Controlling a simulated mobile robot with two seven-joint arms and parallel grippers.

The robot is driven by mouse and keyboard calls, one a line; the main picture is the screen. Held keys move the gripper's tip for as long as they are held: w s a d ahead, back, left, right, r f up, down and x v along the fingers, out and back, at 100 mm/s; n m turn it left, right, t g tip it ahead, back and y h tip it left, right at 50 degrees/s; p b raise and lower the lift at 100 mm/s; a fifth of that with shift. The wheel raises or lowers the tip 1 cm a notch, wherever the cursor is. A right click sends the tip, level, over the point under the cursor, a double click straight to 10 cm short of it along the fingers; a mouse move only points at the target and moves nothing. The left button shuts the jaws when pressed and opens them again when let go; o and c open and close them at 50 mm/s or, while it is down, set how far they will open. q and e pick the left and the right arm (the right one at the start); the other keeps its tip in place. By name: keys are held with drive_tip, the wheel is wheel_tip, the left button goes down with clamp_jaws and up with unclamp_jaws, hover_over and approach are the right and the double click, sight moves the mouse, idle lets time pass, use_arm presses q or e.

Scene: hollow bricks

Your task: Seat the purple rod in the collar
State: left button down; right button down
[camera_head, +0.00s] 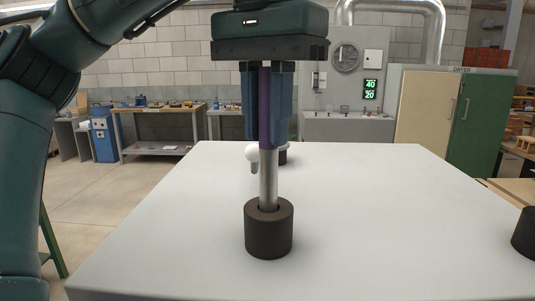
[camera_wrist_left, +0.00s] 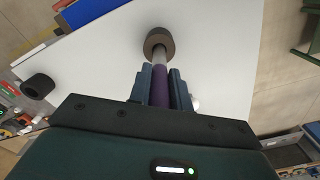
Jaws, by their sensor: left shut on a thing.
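The purple rod (camera_head: 265,110) stands upright, purple above and bare silver metal below. My left gripper (camera_head: 267,138) is above the white table with its blue fingers shut on the purple part. The dark brown collar (camera_head: 269,236) stands on the table directly below. The rod's silver lower end meets the collar's top opening and appears to be inside it; how deep is hidden by the collar wall. In the left wrist view the rod (camera_wrist_left: 160,85) runs from between the fingers to the collar (camera_wrist_left: 153,38). My right gripper is not in view.
The white table (camera_head: 370,220) is mostly clear. A white bulb-shaped thing (camera_head: 252,154) and a dark cylinder (camera_head: 284,156) are behind the rod. Another dark cylinder (camera_head: 525,234) is at the right edge. Workbenches and cabinets stand well beyond the table.

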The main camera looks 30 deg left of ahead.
sight(267, 148)
use_arm(q)
drive_tip(key=shift+f, duration=2.15)
drive_tip(key=c, duration=1.3)
unclamp_jaws()
drive_tip(key=shift+r, duration=6.1)
